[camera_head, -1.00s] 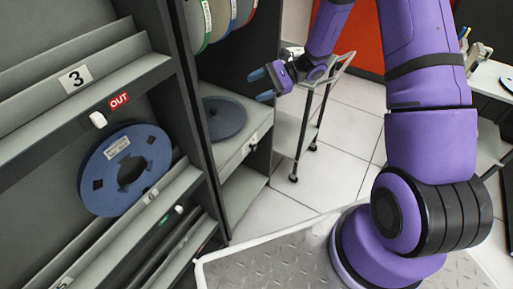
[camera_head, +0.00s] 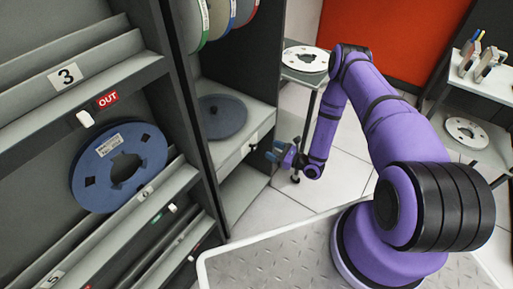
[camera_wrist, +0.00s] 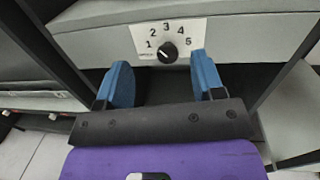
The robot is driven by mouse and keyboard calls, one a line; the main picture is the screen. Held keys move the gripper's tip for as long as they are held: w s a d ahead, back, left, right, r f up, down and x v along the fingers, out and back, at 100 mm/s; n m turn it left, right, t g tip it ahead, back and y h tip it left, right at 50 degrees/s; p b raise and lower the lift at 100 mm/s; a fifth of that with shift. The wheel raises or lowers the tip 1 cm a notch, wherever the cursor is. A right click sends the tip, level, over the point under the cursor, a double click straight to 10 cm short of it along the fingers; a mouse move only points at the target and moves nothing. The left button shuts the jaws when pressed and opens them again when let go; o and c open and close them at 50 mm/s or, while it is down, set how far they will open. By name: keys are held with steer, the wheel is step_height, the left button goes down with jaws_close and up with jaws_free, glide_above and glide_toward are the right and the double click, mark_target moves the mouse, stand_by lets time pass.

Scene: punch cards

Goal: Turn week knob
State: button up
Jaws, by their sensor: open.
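The week knob (camera_wrist: 168,53) is a small black dial with a pale pointer line, on a white plate (camera_wrist: 145,44) numbered 1 to 5, in the wrist view. The plate sits on the grey front edge of a shelf. My gripper (camera_wrist: 160,80) is open and empty, with one blue finger to the left of the knob and one to the right, both short of it in the picture. In the head view my gripper (camera_head: 274,151) is beside the lower shelf front (camera_head: 245,150); the knob is too small to read there.
A dark blue-grey reel (camera_head: 222,117) lies on that shelf. A blue reel (camera_head: 120,166) rests in the rack at left, below a red OUT label (camera_head: 107,99). A small table (camera_head: 290,68) with a white reel stands behind. Dark shelf uprights flank the shelf.

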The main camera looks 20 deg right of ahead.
steer(key=m+t+h, duration=0.1)
steer(key=m+h, duration=0.1)
glide_toward(255, 148)
steer(key=x, duration=0.9)
steer(key=shift+w+a, duration=0.1)
steer(key=shift+w, duration=0.25)
steer(key=c, duration=0.9)
